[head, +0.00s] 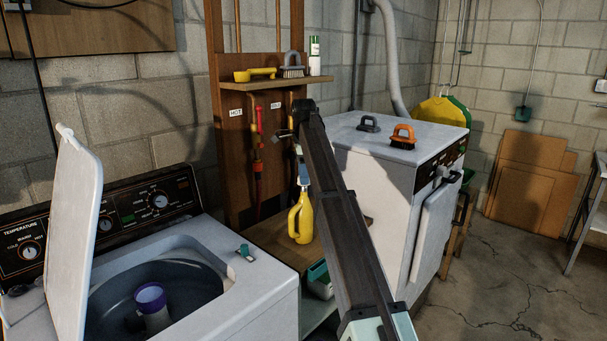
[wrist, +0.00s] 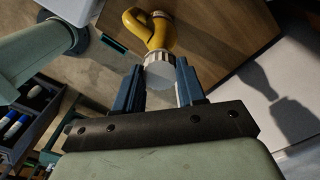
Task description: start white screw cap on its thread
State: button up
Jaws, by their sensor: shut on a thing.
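The yellow jug (head: 300,218) with a looped handle stands upright on the wooden bench (head: 264,238), between the washer and the white cabinet-like machine. It also shows in the wrist view (wrist: 156,36), at the top middle. My gripper (wrist: 159,72) has its two blue fingers shut on the white screw cap (wrist: 159,70), one on each side. In the head view my gripper (head: 303,177) is right above the jug's neck, largely behind my arm. The cap overlaps the jug's top in the wrist view; I cannot tell whether it touches the thread.
The open washer (head: 240,290) is at left with its lid (head: 75,235) raised. The white machine (head: 390,160) stands close at right, with two brushes on top. A wooden shelf (head: 275,84) is above and behind. A teal bin (head: 318,280) sits below the bench.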

jog(key=shift+f, duration=1.2)
jog(key=m, duration=0.6)
jog(key=shift+m, duration=0.4)
jog(key=m, duration=0.4)
jog(key=shift+m, duration=0.4)
jog(key=m, duration=0.3)
jog(key=shift+m, duration=0.4)
jog(key=o, duration=0.9)
